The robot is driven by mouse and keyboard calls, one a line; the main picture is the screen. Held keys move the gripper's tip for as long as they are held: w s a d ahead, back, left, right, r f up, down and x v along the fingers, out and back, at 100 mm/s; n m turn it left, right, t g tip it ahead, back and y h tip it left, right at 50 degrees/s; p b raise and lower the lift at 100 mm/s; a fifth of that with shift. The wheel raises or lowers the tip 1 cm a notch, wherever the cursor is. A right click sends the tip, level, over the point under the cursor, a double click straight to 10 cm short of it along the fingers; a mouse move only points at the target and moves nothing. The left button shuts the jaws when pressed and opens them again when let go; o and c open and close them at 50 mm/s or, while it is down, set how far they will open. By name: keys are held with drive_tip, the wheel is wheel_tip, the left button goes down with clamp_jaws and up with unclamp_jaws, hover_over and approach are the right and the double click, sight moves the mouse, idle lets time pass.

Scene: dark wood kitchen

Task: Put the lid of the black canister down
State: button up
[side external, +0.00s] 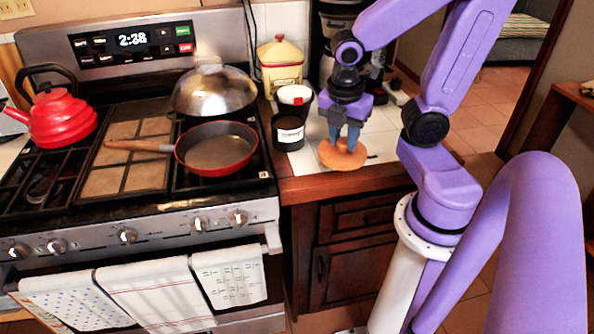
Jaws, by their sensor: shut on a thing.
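The black canister (288,134) stands on the counter just right of the stove, with a white label on its front and no lid seen on its dark top. My gripper (345,143) points down, to the right of the canister, with its blue fingers shut on a round, light wooden lid (342,158). The lid looks roughly level and is apart from the canister. It is low over the white tiles near the counter's front edge; I cannot tell whether it touches them.
A black container with a white top (294,95) and a cream canister with a red-trimmed lid (280,62) stand behind. A coffee machine (340,35) is at the back. A red pan (216,150) sits on the stove. Some white tile right of the lid is free.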

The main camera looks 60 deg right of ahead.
drive_tip(key=w+d+f, duration=0.1)
drive_tip(key=w+f, duration=0.2)
drive_tip(key=w, duration=0.1)
drive_tip(key=w+f, duration=0.3)
drive_tip(key=w, duration=0.1)
drive_tip(key=w+d+f, duration=0.1)
drive_tip(key=w+f, duration=0.2)
drive_tip(key=w, duration=0.2)
drive_tip(key=shift+d+f, duration=0.2)
drive_tip(key=shift+d, duration=0.15)
drive_tip(key=shift+w+d+f, duration=0.1)
drive_tip(key=shift+w+f, duration=0.15)
drive_tip(key=shift+f, duration=1.65)
drive_tip(key=o, duration=1)
drive_tip(key=shift+f, duration=0.1)
